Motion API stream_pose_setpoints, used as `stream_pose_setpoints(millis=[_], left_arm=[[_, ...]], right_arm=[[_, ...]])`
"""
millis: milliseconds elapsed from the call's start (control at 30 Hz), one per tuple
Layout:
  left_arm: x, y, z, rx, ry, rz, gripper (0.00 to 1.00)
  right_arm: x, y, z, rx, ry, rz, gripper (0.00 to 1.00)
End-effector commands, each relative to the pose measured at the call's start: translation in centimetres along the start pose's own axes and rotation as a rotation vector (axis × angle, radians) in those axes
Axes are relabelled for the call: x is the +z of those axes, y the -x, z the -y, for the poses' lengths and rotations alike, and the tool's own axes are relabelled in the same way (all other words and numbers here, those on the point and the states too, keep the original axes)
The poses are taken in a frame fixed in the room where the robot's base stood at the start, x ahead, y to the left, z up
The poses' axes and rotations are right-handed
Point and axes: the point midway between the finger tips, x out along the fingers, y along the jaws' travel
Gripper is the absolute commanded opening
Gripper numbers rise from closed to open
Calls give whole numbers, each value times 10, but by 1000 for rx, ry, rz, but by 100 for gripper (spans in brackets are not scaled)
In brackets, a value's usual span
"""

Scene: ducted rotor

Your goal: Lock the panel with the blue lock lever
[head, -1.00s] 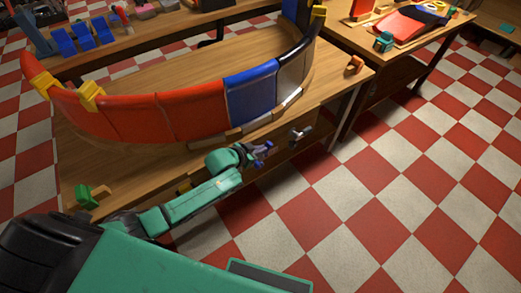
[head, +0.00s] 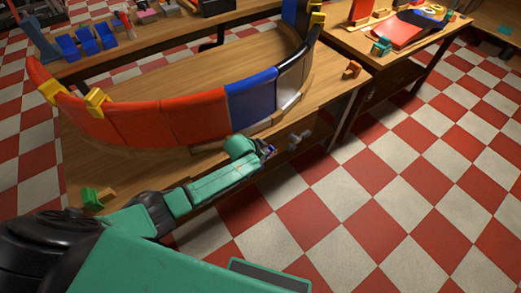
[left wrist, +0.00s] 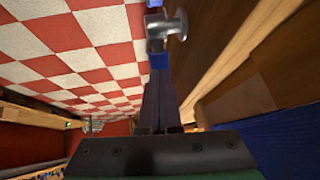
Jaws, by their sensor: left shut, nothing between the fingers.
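A curved ring of panels stands on the wooden workbench (head: 235,50), with red panels (head: 195,118) and a blue panel (head: 252,95). Yellow clips (head: 97,102) sit on its rim. I cannot pick out a blue lock lever for certain. My left gripper (head: 269,150) is low at the bench's front side, below the blue panel, shut and empty. A grey metal knob (head: 299,139) is just right of it. In the left wrist view the closed fingers (left wrist: 158,62) have blue tips, and the metal knob (left wrist: 166,27) is just beyond them; contact is unclear. My right gripper is out of view.
A green block (head: 90,197) and an orange piece (head: 353,68) sit on the bench edges. Another table at the right holds a red and black part (head: 400,30). Blue parts (head: 88,42) lie on the back table. The checkered floor (head: 400,190) at right is clear.

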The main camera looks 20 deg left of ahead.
Motion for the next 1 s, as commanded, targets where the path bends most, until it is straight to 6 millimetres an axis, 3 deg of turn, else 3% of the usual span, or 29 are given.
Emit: stream_pose_setpoints(millis=[167, 467, 1000], left_arm=[[-8, -10, -2, 0, -32, 157, 0], [-12, -30, -7, 0, -84, 419, 0], [-14, -42, -9, 0, -83, 420, 0]], right_arm=[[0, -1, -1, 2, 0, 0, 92], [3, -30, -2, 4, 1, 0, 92], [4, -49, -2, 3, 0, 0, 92]])
